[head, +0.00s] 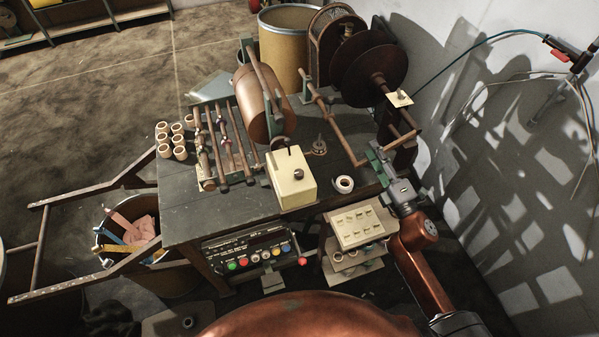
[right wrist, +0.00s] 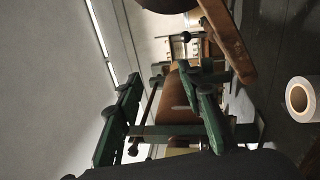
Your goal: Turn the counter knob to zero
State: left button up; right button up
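A cream box (head: 291,178) stands near the front edge of the dark workbench. A small dark round knob (head: 298,174) is on its face; its markings are too small to read. My right gripper (head: 382,158) is at the bench's right side, well to the right of the box and apart from it. In the right wrist view its two green fingers (right wrist: 163,95) are spread, with nothing visibly held between them. The box's knob cannot be made out in the right wrist view. My left gripper is not in view.
A white tape roll (head: 344,184) lies on the bench between the box and my right gripper. A brown rod frame and a large dark disc (head: 368,73) stand behind. A button panel (head: 254,251) is below the front edge. Several small rolls (head: 172,140) are at the left.

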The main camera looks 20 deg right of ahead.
jog(key=s+a+r+n+g+y, duration=0.1)
jog(key=a+r+n+y, duration=0.7)
jog(key=n, duration=0.5)
jog(key=n+g+y, duration=0.7)
jog(key=n+g, duration=0.4)
jog(key=n, duration=0.5)
send_near(304, 174)
jog(key=x, duration=1.1)
jog(key=shift+a, duration=0.1)
jog(key=shift+c, duration=0.2)
grip_shut()
